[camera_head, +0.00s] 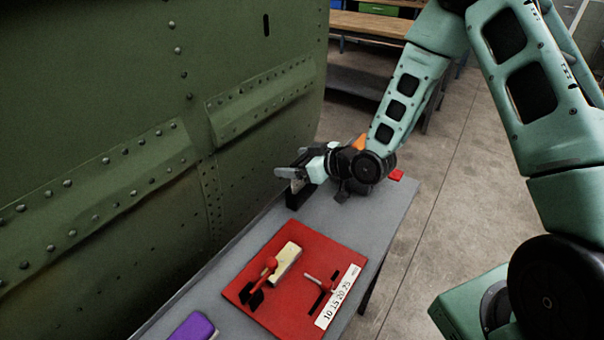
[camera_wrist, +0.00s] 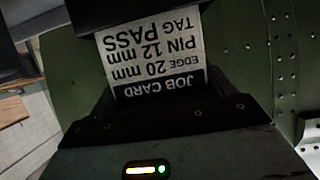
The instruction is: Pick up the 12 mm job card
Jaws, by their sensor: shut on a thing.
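The job card (camera_wrist: 155,55) fills the middle of the wrist view, upside down there. It is pale with a black header and reads JOB CARD, EDGE 20 mm, PIN 12 mm, TAG PASS. My gripper (camera_head: 296,173) is shut on the card at the far end of the grey bench, beside the green fuselage. A small pale part of the card (camera_head: 297,185) shows below the jaws in the head view. A black holder (camera_head: 293,201) stands right at the card. I cannot tell whether the card is clear of it.
The grey bench (camera_head: 225,259) carries a red board (camera_head: 263,318) with red-handled parts, a pale block (camera_head: 286,262) and a number strip (camera_head: 340,297). A purple item (camera_head: 193,328) lies in front. The riveted green fuselage (camera_head: 110,90) borders the bench on the left. Floor is open right.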

